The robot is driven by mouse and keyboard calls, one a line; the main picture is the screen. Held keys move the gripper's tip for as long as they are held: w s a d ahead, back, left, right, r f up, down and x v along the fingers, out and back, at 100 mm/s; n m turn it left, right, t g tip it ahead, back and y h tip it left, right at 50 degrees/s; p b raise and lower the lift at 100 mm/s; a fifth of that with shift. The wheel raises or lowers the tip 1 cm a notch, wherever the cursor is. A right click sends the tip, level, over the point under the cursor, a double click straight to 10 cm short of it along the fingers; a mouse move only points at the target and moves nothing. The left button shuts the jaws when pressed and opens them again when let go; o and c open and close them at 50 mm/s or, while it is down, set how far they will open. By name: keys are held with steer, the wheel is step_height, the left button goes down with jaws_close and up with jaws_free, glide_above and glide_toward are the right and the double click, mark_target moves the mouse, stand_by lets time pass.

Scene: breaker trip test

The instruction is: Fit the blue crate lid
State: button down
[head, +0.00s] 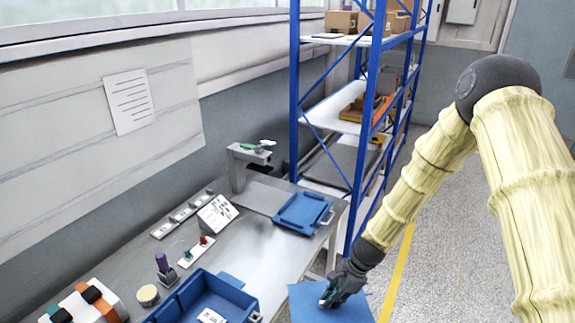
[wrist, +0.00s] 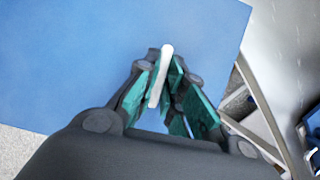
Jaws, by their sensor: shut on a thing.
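The blue lid (head: 306,303) is a flat blue panel hanging beyond the table's right edge, over the floor, in the head view. It fills the upper left of the wrist view (wrist: 90,60). My gripper (head: 328,297) is shut on the lid's white handle (wrist: 161,75), which stands between the green finger pads. An open blue crate (head: 222,293) sits on the table at the bottom, left of the lid and apart from it. A white label or card (head: 211,316) lies inside it. The crate's near part is cut off by the frame.
A shallow blue tray (head: 302,212) lies at the table's far right end. A grey stand (head: 240,170), a button box (head: 196,250), a purple-handled tool (head: 163,263) and a round tub (head: 148,295) occupy the table (head: 265,248). A blue-framed shelf (head: 296,100) stands behind.

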mark_target(347, 321)
steer(key=n, duration=0.1)
steer(key=s+a+f+n+g+b, duration=0.1)
steer(key=n, duration=0.1)
steer(key=shift+a, duration=0.25)
steer(key=n+b, duration=0.1)
steer(key=s+f+n+g+h+b, duration=0.1)
steer(key=n, duration=0.1)
steer(key=shift+s+a, duration=0.15)
steer(key=shift+a, duration=0.05)
steer(key=n+b, duration=0.1)
steer(key=s+d+n, duration=0.1)
steer(key=n, duration=0.1)
steer(key=s+f+n+g+h+b, duration=0.1)
steer(key=shift+d+f+n+b, duration=0.1)
steer(key=shift+d+n+b, duration=0.05)
steer(key=shift+n+b, duration=0.15)
steer(key=d+n, duration=0.1)
steer(key=d+n+h+b, duration=0.1)
steer(key=n, duration=0.1)
steer(key=d+f+n+h+b, duration=0.1)
steer(key=shift+s+d+n+g, duration=0.25)
steer(key=shift+d+n+g, duration=0.05)
steer(key=shift+n+g, duration=0.1)
steer(key=shift+d+r+n+b, duration=0.15)
steer(key=shift+d+n+b, duration=0.2)
steer(key=shift+d+n, duration=0.2)
